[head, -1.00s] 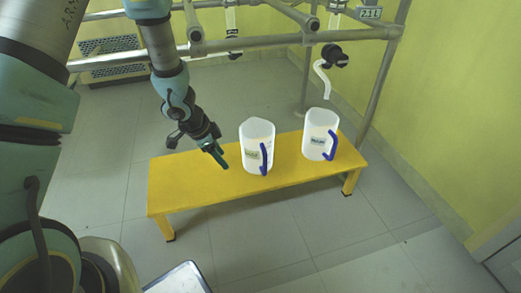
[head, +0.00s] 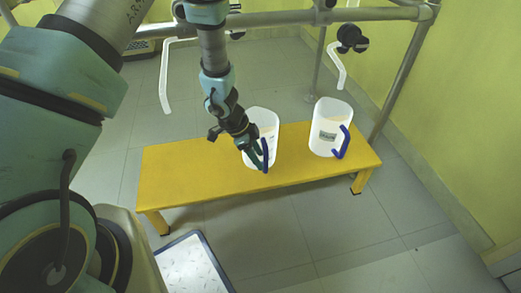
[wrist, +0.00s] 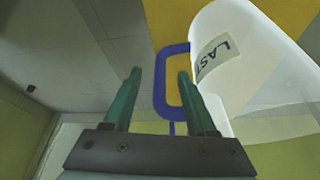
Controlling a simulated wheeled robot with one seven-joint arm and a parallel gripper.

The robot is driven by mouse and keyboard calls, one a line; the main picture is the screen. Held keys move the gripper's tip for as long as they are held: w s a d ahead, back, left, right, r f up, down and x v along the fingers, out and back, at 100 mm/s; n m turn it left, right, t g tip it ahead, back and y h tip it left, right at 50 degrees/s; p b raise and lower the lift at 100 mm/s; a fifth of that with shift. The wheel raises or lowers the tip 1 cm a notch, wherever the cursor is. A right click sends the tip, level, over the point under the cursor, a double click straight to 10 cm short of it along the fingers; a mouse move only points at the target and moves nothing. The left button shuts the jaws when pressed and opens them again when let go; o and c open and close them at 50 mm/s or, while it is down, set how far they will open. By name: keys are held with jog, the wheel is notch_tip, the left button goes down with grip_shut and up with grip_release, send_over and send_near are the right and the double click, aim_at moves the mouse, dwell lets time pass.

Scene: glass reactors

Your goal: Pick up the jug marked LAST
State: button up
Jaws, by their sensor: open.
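The jug marked LAST (wrist: 240,70) is white and translucent, with a blue loop handle (wrist: 160,85); its label reads LAST in the wrist view. It matches the left jug (head: 267,125) on the yellow bench (head: 190,180), upright and partly hidden by my gripper (head: 258,162). My gripper is open, its dark green fingers pointing at the handle. In the wrist view the handle's near bar lies between the two fingers (wrist: 160,74); whether a finger touches it I cannot tell.
A second white jug (head: 330,125) with a blue handle stands to the right on the bench; its label is too small to read. Metal pipe framing (head: 290,18) with valves (head: 352,38) runs behind and above. A white tray (head: 192,265) is at the front.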

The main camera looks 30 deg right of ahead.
aim_at(266, 169)
jog(key=b+x, duration=0.2)
jog(key=x, duration=0.3)
jog(key=shift+s+d+f+b, duration=0.15)
jog(key=shift+d+b, duration=0.15)
jog(key=shift+b, duration=0.05)
grip_shut()
dwell(1.1)
